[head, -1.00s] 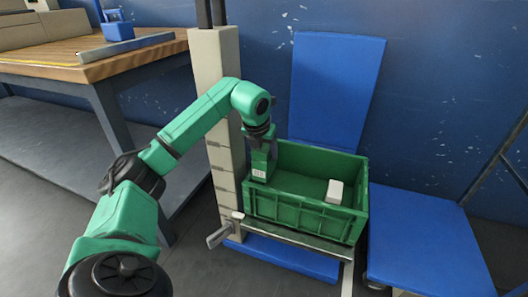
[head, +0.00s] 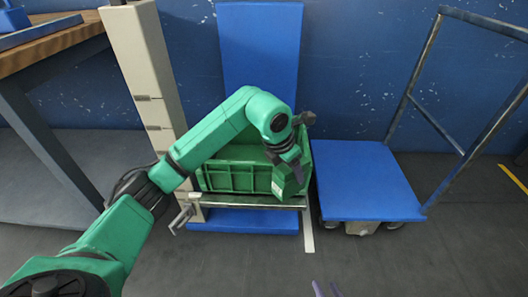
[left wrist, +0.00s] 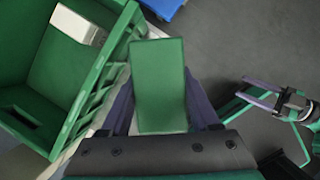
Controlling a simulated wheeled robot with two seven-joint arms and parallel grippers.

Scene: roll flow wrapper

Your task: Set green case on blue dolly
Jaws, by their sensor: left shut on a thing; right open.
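The green case (head: 290,180) is a small block held by my left gripper (head: 286,163), in front of the near right corner of the green crate (head: 228,177) in the head view. In the left wrist view the case (left wrist: 158,85) sits between both fingers, beside the crate wall. The blue dolly (head: 370,180) stands to the right of the crate, with a bare flat deck and a metal handle frame. My right gripper (head: 325,289) shows only its purple fingertips at the bottom edge; it shows open and empty in the left wrist view (left wrist: 285,100).
The crate stands on a blue lift platform (head: 245,220) with a blue back panel (head: 260,60) and a pale post (head: 150,80). A white block (left wrist: 85,22) is in the crate. A workbench (head: 50,45) is at the left. The floor in front is clear.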

